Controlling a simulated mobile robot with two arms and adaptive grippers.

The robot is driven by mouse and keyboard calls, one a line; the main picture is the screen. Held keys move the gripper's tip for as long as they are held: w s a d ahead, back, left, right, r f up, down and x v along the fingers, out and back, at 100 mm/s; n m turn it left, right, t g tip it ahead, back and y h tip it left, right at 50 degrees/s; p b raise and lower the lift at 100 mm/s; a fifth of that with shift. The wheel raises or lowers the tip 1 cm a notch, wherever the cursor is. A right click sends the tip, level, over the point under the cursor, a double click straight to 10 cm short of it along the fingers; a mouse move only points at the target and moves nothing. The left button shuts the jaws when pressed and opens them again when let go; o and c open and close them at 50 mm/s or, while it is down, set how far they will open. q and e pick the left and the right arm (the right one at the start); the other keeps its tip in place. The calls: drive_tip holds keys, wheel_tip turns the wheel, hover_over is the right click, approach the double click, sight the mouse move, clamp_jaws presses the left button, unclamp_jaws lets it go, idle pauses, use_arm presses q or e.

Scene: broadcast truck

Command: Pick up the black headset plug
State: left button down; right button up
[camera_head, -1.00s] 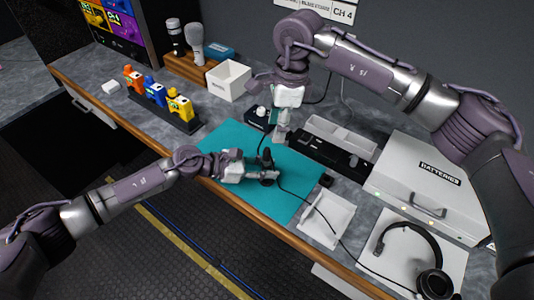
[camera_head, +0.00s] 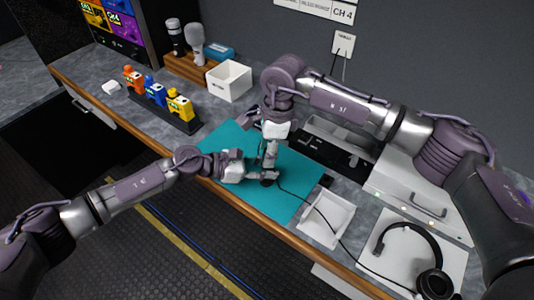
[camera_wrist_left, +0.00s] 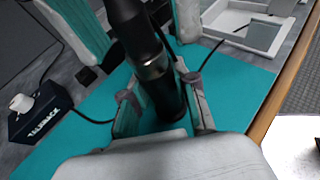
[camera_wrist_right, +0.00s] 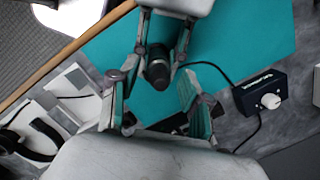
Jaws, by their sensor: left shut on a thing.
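My left gripper (camera_head: 263,178) is shut on the black headset plug, which stands roughly upright over the teal mat (camera_head: 300,190). In the left wrist view the plug (camera_wrist_left: 140,45) is a black cylinder with a silver ring, between the left fingertips (camera_wrist_left: 163,108). My right gripper (camera_head: 270,158) points down directly above; its fingers stand apart on either side of the plug's upper part. In the right wrist view the plug's top end (camera_wrist_right: 158,72) shows between the open right fingers (camera_wrist_right: 155,105). In the head view the plug is mostly hidden.
A headset (camera_head: 418,238) lies on a white pad at right, with a cable running toward my grippers. A white tray (camera_head: 345,212) lies beside the mat. A talkback box (camera_wrist_right: 262,92) with a white knob and cable stands behind. Colored packs (camera_head: 155,92) stand on a rack at left.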

clamp_jaws()
wheel_tip(320, 180, up, 10)
drive_tip(key=shift+r, duration=0.1)
use_arm(q)
drive_tip(key=c, duration=0.8)
unclamp_jaws()
